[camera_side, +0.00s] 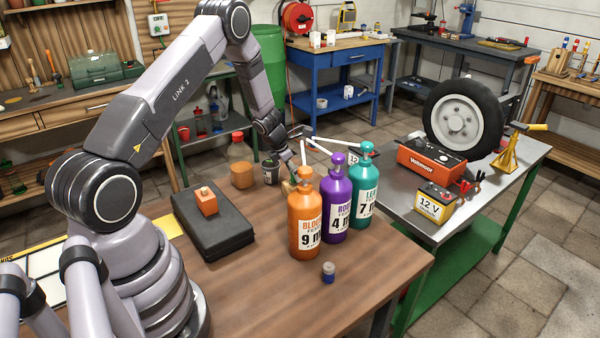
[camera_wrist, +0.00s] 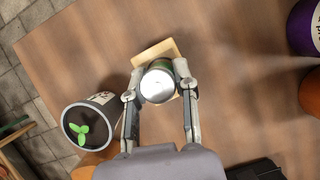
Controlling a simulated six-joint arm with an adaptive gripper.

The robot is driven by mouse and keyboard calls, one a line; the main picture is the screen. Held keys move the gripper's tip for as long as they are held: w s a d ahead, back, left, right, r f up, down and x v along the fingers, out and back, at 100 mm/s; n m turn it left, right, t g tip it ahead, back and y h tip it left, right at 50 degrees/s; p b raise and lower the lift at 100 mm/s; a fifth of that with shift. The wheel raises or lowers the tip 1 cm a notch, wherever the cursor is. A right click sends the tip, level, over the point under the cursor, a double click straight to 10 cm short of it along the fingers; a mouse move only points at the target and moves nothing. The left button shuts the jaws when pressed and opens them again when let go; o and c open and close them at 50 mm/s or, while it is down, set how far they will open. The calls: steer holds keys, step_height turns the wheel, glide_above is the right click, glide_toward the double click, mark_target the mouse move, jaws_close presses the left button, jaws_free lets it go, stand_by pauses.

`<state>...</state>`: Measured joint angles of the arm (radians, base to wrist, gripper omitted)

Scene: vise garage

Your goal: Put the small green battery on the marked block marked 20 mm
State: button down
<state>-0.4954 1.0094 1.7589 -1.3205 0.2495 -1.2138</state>
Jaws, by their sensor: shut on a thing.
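In the wrist view a small cylinder with a silver top and a green side, the green battery (camera_wrist: 157,88), sits between the fingers of my gripper (camera_wrist: 159,80), which is shut on it. A light wooden block (camera_wrist: 152,52) lies under or just behind the battery; whether they touch cannot be told. No marking on the block is readable. In the side view my gripper (camera_side: 286,163) is low behind the bottles, and the block (camera_side: 289,186) shows only partly. The battery is not clearly visible there.
An orange bottle (camera_side: 305,228), a purple bottle (camera_side: 338,205) and a teal bottle (camera_side: 364,190) stand close on the right. A dark cup with a green leaf (camera_wrist: 88,128) stands left of my fingers. A black case (camera_side: 212,225) and a small blue-capped cylinder (camera_side: 328,272) are also on the table.

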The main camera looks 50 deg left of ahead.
steer(key=shift+f, duration=0.1)
steer(key=c, duration=0.9)
jaws_free()
steer(key=shift+o, duration=0.2)
steer(key=d+v, duration=0.1)
steer(key=v, duration=1.1)
steer(key=s+d+r+m+h, duration=0.1)
steer(key=s+d+r+m, duration=0.3)
steer(key=d+r+m, duration=0.5)
steer(key=s+d+r+m, duration=0.55)
steer(key=r+m, duration=0.35)
steer(key=r, duration=0.2)
steer(key=s+d+r+m+y, duration=0.1)
steer(key=s+d+r+m, duration=0.1)
steer(key=s+m, duration=0.6)
steer(key=s+d+r+m+t, duration=0.1)
steer(key=s+d+r+m, duration=0.1)
steer(key=s+m, duration=0.6)
steer(key=shift+s+d+r+y, duration=0.4)
steer(key=shift+s+d, duration=0.3)
steer(key=shift+s, duration=0.2)
